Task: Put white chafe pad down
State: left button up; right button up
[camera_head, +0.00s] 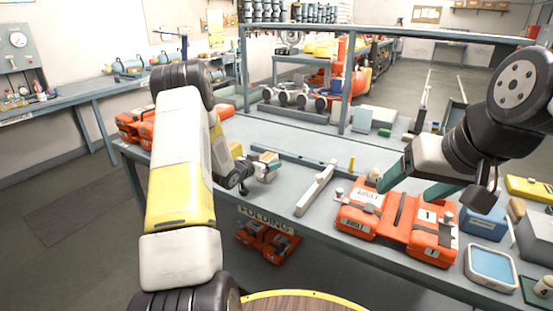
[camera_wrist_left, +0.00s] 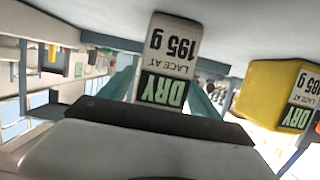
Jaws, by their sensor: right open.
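My left gripper (camera_head: 266,166) is low over the workbench, left of the middle. My right gripper (camera_head: 408,192) is open and empty above the orange packs.
Orange packs (camera_head: 372,216) lie on the bench (camera_head: 300,148) under my right gripper. A light bar (camera_head: 316,188) lies in the middle. More orange packs (camera_head: 140,128) are at the left end. A frame post (camera_head: 346,85) rises at the back.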

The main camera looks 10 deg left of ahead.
pick_arm(q)
jog(key=shift+s+r, duration=0.1)
jog(key=shift+r, duration=0.1)
jog(key=v, duration=1.1)
jog(key=s+d+r+n+g+y, duration=0.1)
jog(key=s+r+g+y, duration=0.15)
jog(key=s+r, duration=0.4)
jog(key=s+r+n+g+y, duration=0.1)
jog(key=s+r+y, duration=0.2)
jog(key=r, duration=0.7)
jog(key=s+d+r+g+h, duration=0.1)
jog(key=s+d, duration=0.2)
jog(key=s, duration=0.5)
jog(key=s+d+r+n+g, duration=0.1)
jog(key=s+d, duration=0.3)
jog(key=s, duration=0.4)
jog(key=s+d+r+g+h, duration=0.1)
jog(key=s+d+r+g, duration=0.1)
jog(key=s, duration=0.6)
jog(key=shift+s+d+r+h, duration=0.35)
jog(key=shift+d+r, duration=0.05)
jog(key=shift+d, duration=0.4)
jog(key=shift+c, duration=0.4)
